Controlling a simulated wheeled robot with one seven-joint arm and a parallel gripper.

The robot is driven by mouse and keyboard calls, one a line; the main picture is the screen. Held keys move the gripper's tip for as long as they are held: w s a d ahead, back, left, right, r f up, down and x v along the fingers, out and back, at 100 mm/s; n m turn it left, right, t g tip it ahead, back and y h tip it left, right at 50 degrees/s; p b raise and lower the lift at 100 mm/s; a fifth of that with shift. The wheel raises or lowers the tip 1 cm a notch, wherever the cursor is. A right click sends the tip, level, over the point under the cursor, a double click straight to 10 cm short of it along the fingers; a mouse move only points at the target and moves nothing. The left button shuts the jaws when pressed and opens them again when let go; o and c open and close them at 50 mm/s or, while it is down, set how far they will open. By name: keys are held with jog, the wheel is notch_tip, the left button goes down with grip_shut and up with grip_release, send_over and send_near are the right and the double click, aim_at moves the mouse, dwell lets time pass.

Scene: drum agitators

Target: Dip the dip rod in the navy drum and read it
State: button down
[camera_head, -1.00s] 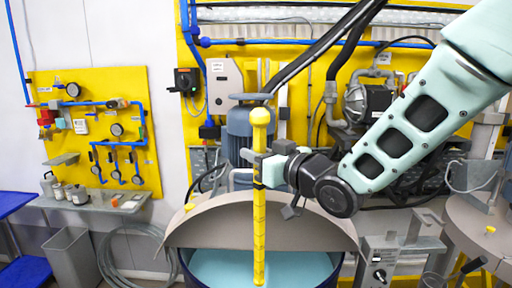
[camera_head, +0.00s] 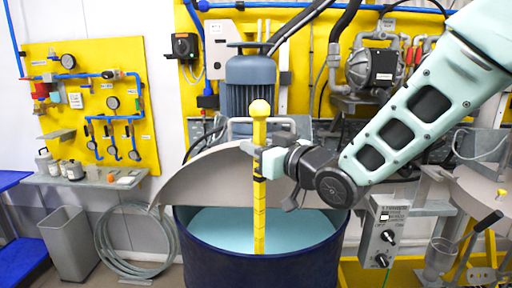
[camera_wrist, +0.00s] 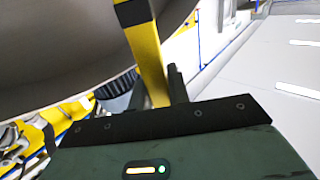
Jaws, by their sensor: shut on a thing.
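The yellow dip rod (camera_head: 260,205) stands upright over the navy drum (camera_head: 262,264), with its ball knob at the top. Its lower end meets the pale blue liquid (camera_head: 225,232) in the drum; whether the tip is under the surface I cannot tell for sure. Dark marks run along the rod. My gripper (camera_head: 262,160) is shut on the rod below its knob. In the wrist view the rod (camera_wrist: 148,55) rises from between the fingers, with a dark band across it. The grey half lid (camera_head: 205,185) stands raised behind the rod.
A blue-grey agitator motor (camera_head: 250,85) stands behind the drum. A switch box (camera_head: 385,235) and a grey drum top (camera_head: 480,190) are at the right. A shelf with small jars (camera_head: 75,171), a grey bin (camera_head: 70,243) and a coiled hose (camera_head: 135,245) are at the left.

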aim_at(262, 210)
notch_tip(262, 210, down, 14)
jog(key=b, duration=1.3)
jog(key=shift+f, duration=0.1)
jog(key=shift+f+b, duration=1.55)
jog(key=shift+b, duration=0.8)
dwell(0.4)
jog(key=shift+r, duration=0.15)
dwell(0.8)
jog(key=shift+r+p, duration=0.55)
jog(key=shift+r, duration=0.45)
